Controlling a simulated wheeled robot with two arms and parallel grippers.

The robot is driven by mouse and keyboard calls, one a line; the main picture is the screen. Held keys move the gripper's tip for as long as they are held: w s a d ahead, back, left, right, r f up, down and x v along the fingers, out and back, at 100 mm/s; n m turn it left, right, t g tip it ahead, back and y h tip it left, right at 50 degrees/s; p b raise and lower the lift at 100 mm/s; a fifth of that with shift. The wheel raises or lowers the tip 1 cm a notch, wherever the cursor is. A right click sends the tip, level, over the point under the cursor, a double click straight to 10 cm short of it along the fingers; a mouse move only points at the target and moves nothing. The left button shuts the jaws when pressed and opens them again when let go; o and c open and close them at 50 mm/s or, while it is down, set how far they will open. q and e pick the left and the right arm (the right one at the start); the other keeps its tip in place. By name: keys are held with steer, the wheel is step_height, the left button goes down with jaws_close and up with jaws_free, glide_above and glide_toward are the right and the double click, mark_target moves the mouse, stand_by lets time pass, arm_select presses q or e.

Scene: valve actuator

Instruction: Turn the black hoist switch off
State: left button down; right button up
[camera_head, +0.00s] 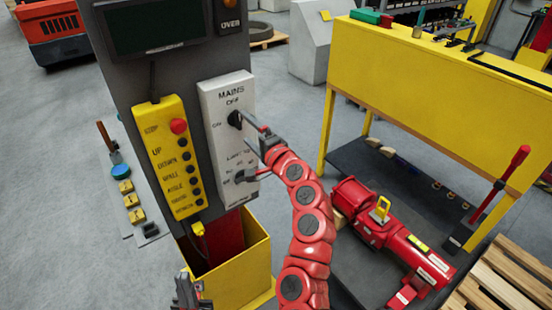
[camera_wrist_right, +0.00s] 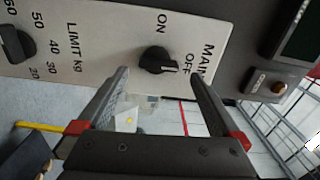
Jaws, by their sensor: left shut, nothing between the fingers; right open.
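The black hoist switch (camera_head: 236,119) is a rotary knob on a white panel (camera_head: 212,100), below MAINS and OFF, with ON to its left. In the right wrist view the switch (camera_wrist_right: 154,59) shows between and beyond the fingertips, and its narrow end points right, roughly toward OFF. My right gripper (camera_head: 258,134) is open close to the knob; the wrist view shows its spread fingers (camera_wrist_right: 160,76) with a gap to it. I cannot tell whether they touch it. My left gripper (camera_head: 185,290) is shut and empty, low at the bottom edge, away from the panel.
A second black knob (camera_head: 243,176), on the LIMIT scale, sits lower on the panel. A yellow button pendant (camera_head: 172,155) hangs to its left. A yellow bin (camera_head: 238,262) stands below. A yellow bench (camera_head: 430,90) and red actuator (camera_head: 390,235) are to the right.

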steer(key=b+v, duration=0.4)
steer(key=v, duration=0.8)
steer(key=shift+s+d, duration=0.2)
steer(key=shift+d, duration=0.05)
steer(key=shift+f, duration=0.15)
